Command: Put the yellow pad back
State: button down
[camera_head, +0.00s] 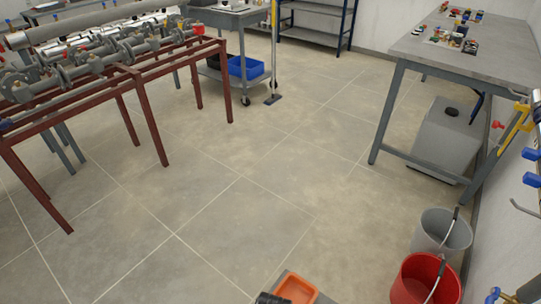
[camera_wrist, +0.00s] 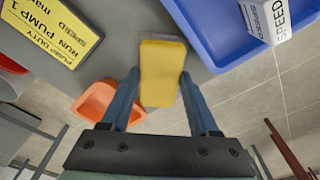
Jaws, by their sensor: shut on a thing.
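The yellow pad (camera_wrist: 162,60) is in the wrist view, upright in the picture between the two blue fingers of my gripper (camera_wrist: 159,78). The gripper is shut on the pad's near part, and the far end sticks out past the fingertips. Behind the pad is a grey surface; I cannot tell the gap between them. Neither the pad nor my gripper shows in the head view.
An orange tray (camera_wrist: 94,101) lies left of the fingers, and a blue tray (camera_wrist: 215,35) is at upper right. A yellow label (camera_wrist: 52,28) is at upper left. In the head view, red (camera_head: 425,282) and grey (camera_head: 436,235) buckets stand at lower right; the middle floor is clear.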

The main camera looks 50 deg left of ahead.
jog(key=shift+f, duration=0.1)
jog(key=shift+c, duration=0.7)
grip_release()
notch_tip(320, 180, up, 12)
jog(key=d+p, duration=0.1)
jog(key=p, duration=0.2)
jog(key=shift+s+d, duration=0.15)
jog(key=shift+s, duration=0.25)
